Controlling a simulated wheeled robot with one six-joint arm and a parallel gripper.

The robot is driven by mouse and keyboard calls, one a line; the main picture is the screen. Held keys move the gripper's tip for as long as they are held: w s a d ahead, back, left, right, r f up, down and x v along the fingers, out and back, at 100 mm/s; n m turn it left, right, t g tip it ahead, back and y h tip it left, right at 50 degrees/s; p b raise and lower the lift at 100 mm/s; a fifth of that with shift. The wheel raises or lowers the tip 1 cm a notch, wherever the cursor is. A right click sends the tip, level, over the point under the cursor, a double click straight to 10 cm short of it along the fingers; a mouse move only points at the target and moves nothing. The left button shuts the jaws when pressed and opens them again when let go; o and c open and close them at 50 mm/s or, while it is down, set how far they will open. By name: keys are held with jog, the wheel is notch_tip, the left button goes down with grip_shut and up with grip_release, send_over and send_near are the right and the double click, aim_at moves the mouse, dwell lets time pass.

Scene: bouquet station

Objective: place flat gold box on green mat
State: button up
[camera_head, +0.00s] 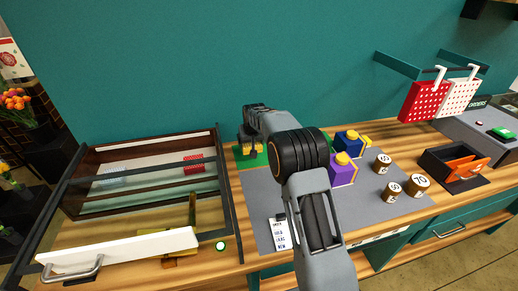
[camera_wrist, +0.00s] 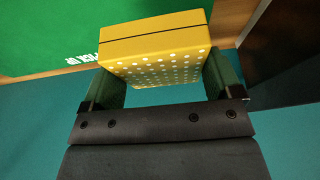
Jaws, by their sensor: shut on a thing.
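My gripper (camera_wrist: 162,82) is shut on the flat gold box (camera_wrist: 158,38), which is yellow with white dots on one face and a dark line along its side. In the wrist view, the box is between the two jaws and in front of the green mat (camera_wrist: 40,30), which has white lettering. In the head view, the green mat (camera_head: 242,161) is at the back of the counter, and my gripper (camera_head: 250,146) is over it. The box is mostly hidden there by my arm. I cannot tell whether it touches the mat.
A glass-topped case (camera_head: 140,178) stands left of the mat. Purple (camera_head: 342,172) and blue (camera_head: 347,140) boxes with yellow bows and several round labelled tins (camera_head: 419,181) sit right on a grey mat (camera_head: 262,205). The teal wall (camera_head: 200,70) is close behind.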

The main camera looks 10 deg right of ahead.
jog(key=shift+f+p, duration=0.5)
jog(key=shift+f, duration=2.35)
jog(key=o, duration=0.8)
jog(key=shift+f, duration=0.1)
jog(key=s+r+b, duration=0.2)
jog(key=s+r, duration=1.1)
jog(key=r, duration=0.3)
jog(key=s, duration=2.5)
jog(key=shift+s+d+f, duration=0.2)
jog(key=shift+d+f, duration=0.25)
